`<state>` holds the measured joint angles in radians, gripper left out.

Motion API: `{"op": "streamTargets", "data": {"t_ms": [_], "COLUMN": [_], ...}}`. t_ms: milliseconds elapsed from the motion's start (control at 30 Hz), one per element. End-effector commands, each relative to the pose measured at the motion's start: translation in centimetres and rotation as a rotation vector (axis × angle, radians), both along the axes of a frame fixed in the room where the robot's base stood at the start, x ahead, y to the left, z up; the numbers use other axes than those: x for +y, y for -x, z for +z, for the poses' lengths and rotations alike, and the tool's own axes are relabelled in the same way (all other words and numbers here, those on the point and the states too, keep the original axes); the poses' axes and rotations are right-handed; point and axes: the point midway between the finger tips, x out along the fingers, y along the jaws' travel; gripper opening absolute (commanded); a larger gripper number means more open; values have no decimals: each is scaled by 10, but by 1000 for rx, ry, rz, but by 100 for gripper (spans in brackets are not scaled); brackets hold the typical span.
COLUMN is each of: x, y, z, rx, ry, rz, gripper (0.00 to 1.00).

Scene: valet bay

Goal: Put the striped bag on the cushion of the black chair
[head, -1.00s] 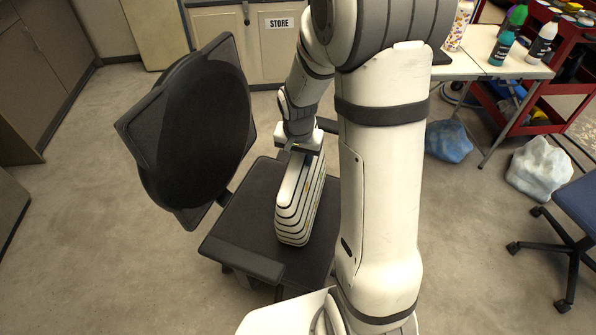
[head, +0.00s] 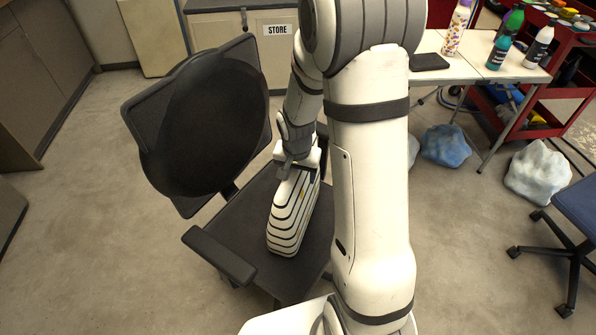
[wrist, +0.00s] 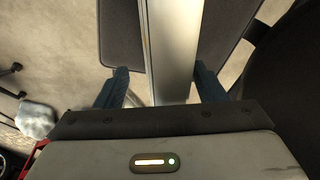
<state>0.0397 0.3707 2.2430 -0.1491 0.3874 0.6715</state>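The striped bag (head: 287,226), white with dark bands, stands upright on the seat cushion (head: 258,205) of the black chair (head: 205,120) and appears to rest on it. My gripper (head: 290,170) is at the top far end of the bag. In the wrist view, the two fingers of my gripper (wrist: 161,88) are spread apart on either side of the pale bag (wrist: 170,45). A gap shows between the left finger and the bag; whether the right finger touches it is unclear. My arm hides the right part of the chair.
The chair's near armrest (head: 218,255) is left of the bag. A white table (head: 470,70) with bottles and a red cart (head: 560,105) stand at the back right. Blue (head: 445,145) and white (head: 537,172) lumpy bundles lie on the floor. A blue chair (head: 578,205) is at the right edge.

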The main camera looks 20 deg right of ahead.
Motion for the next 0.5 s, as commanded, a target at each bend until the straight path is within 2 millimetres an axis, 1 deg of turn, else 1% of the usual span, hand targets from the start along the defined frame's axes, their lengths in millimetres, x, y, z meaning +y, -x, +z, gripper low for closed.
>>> {"op": "streamTargets", "data": {"t_ms": [167,267,367,500], "x": [0,0,0,2], "y": [-1,-1,0,4], "z": [2,8,22,52], "rx": [-4,-7,-10,-13], "ry": [0,0,0,1], "rz": [-1,-2,-2,-1], "gripper": [63,63,63,63]}}
